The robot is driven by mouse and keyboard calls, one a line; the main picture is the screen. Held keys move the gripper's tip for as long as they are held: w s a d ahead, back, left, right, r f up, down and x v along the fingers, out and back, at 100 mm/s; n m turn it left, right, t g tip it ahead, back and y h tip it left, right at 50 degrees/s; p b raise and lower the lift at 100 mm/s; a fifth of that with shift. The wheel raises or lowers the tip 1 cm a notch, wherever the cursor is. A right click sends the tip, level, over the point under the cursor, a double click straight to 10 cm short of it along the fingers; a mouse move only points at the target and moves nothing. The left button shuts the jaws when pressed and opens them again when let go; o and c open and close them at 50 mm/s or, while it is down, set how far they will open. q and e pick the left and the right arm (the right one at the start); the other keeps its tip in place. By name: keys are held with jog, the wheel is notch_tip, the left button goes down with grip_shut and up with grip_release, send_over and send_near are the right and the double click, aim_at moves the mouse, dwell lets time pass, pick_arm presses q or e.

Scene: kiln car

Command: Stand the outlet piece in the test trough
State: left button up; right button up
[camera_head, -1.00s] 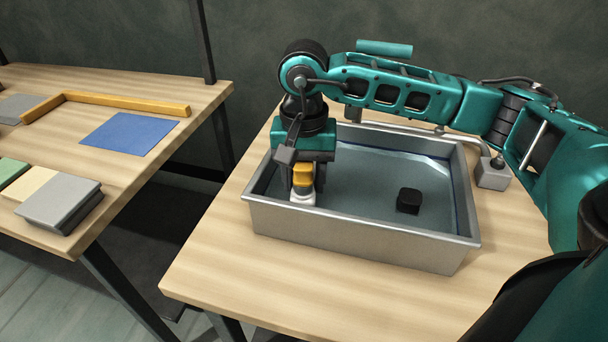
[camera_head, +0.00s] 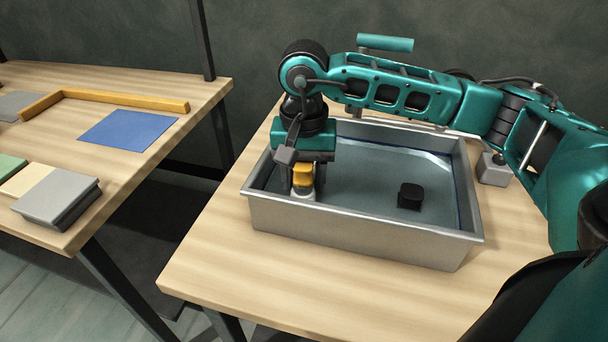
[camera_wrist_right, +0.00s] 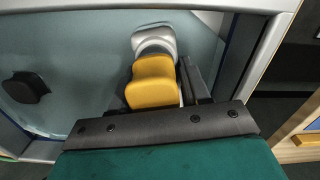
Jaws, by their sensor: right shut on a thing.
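The test trough (camera_head: 350,225) is a grey metal basin with water in it, standing on the right-hand wooden table. My right gripper (camera_head: 302,190) reaches down inside its left end, shut on a piece with a yellow part and a whitish end, which I take to be the outlet piece (camera_head: 303,175). In the right wrist view the yellow part (camera_wrist_right: 152,82) lies at the fingers, with the pale rounded end (camera_wrist_right: 154,41) beyond it. The piece's lower end is low in the trough; I cannot tell whether it touches the floor. My left gripper is not in view.
A black block (camera_head: 410,195) sits in the trough to the right of my gripper. A grey box (camera_head: 493,168) stands beyond the trough's right end. The left table holds a blue mat (camera_head: 130,130), a yellow angled bar (camera_head: 120,99) and grey slabs (camera_head: 55,197).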

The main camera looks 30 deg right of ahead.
jog(key=o, duration=1.1)
jog(key=shift+o, duration=0.2)
jog(key=shift+r, duration=0.15)
jog(key=shift+r+p, duration=1.45)
jog(key=shift+r, duration=0.75)
jog(key=shift+r+p, duration=1)
jog(key=shift+r, duration=0.7)
